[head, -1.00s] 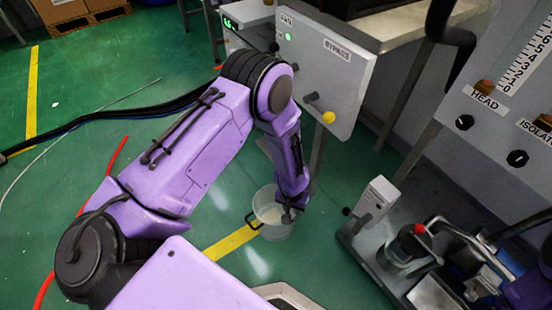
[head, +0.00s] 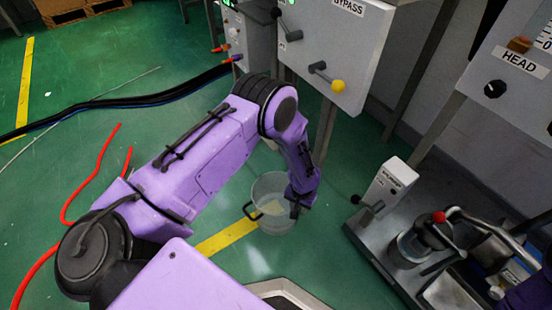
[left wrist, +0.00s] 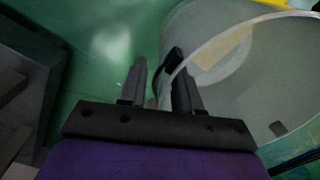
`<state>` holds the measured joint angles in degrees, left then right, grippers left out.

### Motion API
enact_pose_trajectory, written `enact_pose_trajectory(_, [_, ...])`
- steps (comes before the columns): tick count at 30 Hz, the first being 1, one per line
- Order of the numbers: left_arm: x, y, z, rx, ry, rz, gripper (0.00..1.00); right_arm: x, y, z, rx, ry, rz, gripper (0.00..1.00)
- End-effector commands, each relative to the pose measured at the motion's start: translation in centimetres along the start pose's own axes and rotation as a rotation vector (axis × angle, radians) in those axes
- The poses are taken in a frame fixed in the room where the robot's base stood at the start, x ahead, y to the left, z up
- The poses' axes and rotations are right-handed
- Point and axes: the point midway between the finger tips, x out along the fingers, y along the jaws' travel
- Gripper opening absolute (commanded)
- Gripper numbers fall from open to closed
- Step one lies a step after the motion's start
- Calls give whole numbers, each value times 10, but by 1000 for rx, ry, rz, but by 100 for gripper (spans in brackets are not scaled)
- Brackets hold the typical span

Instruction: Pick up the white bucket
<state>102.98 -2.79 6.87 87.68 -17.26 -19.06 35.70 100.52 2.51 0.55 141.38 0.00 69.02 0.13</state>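The white bucket (head: 270,222) is a pale, see-through pail standing on the green floor below the grey panel, with a dark handle grip on its left side. My left gripper (head: 296,203) reaches down to the right side of its rim. In the left wrist view the bucket (left wrist: 283,95) fills the right side. There the two fingers of my left gripper (left wrist: 160,80) are apart, with the bucket's rim and wall passing between them and a gap beside the left finger. A purple part of my right arm shows at the bottom right of the head view; its gripper cannot be made out.
A grey BYPASS panel (head: 333,50) with a yellow-knobbed lever hangs above and behind the bucket. A metal bench (head: 385,255) with fittings stands to the right. Black cables (head: 120,97) and a red hose (head: 90,185) lie at the left. The floor around the bucket is mostly clear.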

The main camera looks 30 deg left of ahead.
Motion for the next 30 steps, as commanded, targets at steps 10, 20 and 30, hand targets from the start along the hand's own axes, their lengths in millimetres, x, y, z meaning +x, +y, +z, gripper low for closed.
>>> enact_pose_trajectory(10, [-2, 0, 0, 0, 0, 0, 0, -2, 0, -1, 0, 0, 0, 43])
enact_pose_trajectory(20, [-2, 0, 0, 0, 0, -1, 0, -1, 0, -1, 0, 0, 0, 43])
enact_pose_trajectory(30, [-2, -1, 0, -1, -1, -1, 0, -1, 0, -1, 0, 0, 0, 43])
